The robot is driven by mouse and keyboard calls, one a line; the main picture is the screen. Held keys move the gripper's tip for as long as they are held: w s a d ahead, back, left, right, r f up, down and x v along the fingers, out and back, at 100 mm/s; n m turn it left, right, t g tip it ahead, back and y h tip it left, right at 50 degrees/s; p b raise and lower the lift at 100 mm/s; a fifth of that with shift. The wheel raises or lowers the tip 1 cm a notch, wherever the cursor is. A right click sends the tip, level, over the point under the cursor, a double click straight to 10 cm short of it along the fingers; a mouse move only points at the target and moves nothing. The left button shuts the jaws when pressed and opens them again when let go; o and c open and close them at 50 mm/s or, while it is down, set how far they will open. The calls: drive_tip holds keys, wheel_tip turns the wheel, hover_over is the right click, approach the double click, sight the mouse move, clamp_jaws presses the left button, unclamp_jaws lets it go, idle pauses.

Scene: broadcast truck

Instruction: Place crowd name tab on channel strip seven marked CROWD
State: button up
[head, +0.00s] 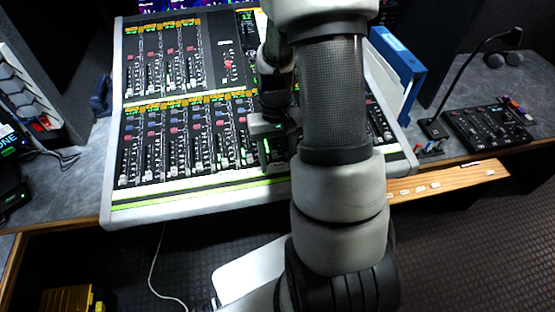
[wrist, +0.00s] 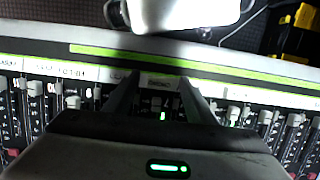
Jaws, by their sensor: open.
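The mixing console (head: 205,185) has a long row of channel strips with faders and a bright green strip along its near edge. My gripper (head: 267,140) is over the lower fader bank, partly hidden by my arm. In the wrist view my gripper (wrist: 160,88) is open, its two fingers apart at the console's label row. A small white label (wrist: 159,83) with blurred lettering shows between the fingertips; I cannot tell whether it is loose. More white labels (wrist: 70,72) lie to its left. I cannot read CROWD on any of them.
Several small pale tabs (head: 421,188) lie on the wooden desk edge (head: 460,178) at right. A blue binder (head: 398,62), a gooseneck microphone (head: 437,125) and a black control panel (head: 488,127) stand right of the console. A yellow case (head: 68,299) is on the floor.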

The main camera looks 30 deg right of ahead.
wheel_tip(320, 180, up, 11)
drive_tip(key=w+p, duration=0.2)
drive_tip(key=s+a+r+n+t, duration=0.2)
drive_tip(key=s+a+r+t, duration=0.3)
drive_tip(key=r, duration=0.4)
drive_tip(key=s+a+r+n+t, duration=0.1)
drive_tip(key=s+a+r+t, duration=0.1)
drive_tip(key=s+a+r, duration=0.65)
wheel_tip(320, 180, up, 10)
drive_tip(key=w+d+p, duration=0.1)
drive_tip(key=d+p, duration=0.1)
drive_tip(key=p, duration=0.7)
drive_tip(key=shift+w+d+r, duration=0.2)
drive_tip(key=shift+d+r, duration=0.05)
drive_tip(key=shift+d, duration=0.15)
